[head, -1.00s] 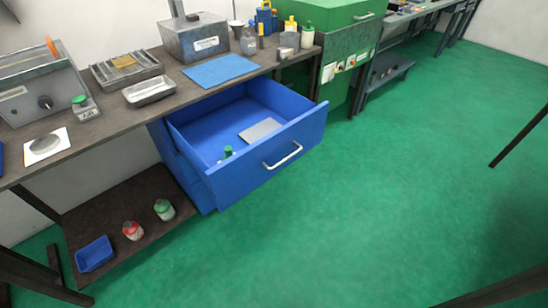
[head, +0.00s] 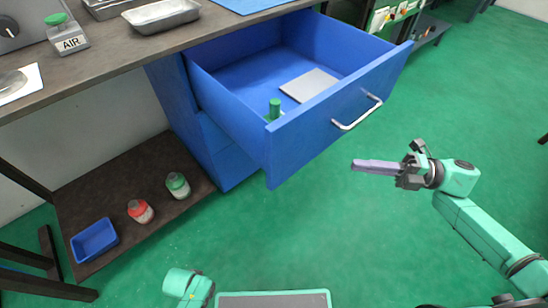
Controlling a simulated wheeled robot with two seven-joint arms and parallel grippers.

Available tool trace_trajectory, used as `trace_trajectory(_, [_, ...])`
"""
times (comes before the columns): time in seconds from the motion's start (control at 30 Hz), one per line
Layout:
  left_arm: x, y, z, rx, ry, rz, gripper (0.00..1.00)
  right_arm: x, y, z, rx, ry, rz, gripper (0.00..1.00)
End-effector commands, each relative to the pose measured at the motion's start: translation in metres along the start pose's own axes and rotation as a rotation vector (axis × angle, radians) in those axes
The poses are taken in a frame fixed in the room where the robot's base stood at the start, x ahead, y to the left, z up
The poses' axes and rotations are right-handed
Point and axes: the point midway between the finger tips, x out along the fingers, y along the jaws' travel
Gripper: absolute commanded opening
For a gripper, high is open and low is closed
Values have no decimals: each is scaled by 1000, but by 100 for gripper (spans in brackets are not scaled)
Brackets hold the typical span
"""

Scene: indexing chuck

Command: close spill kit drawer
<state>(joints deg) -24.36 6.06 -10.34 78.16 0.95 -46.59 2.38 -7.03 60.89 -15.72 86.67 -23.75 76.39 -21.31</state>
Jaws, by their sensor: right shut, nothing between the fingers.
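The blue spill kit drawer (head: 300,142) is pulled well out of its blue cabinet (head: 222,152) under the bench. A silver bar handle (head: 357,114) is on its front panel. Inside lie a flat grey pad (head: 308,85) and a green-capped bottle (head: 274,108), partly hidden by the front panel. My right gripper (head: 355,165) is shut and empty, its long pale purple fingers pointing left. In the picture it is below and right of the drawer front, apart from the handle. Part of my left arm shows at the bottom, but its gripper is out of view.
A lower shelf (head: 130,185) holds a blue bin (head: 94,240) and two jars. Green floor (head: 470,110) is clear at right.

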Motion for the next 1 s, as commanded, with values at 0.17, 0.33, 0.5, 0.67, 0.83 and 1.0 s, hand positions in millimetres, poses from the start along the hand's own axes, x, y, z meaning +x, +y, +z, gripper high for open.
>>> trace_trajectory(0.17, [-1,1,-2,-1,-1,2,48,11,6,-18,-37,89,-11,0])
trace_trajectory(0.33, [0,1,1,0,-2,1,48,42,8,-19,-36,87,-6,0])
trace_trajectory(0.5, [2,0,3,2,-1,0,48,79,8,-22,-36,84,-5,0])
trace_trajectory(0.67, [6,0,7,3,-5,0,48,111,7,-16,-38,80,-4,0])
trace_trajectory(0.83, [2,1,0,1,5,1,48,129,6,0,-34,79,-6,0])
trace_trajectory(1.0, [2,1,1,0,-2,1,48,133,6,3,-33,80,-9,0])
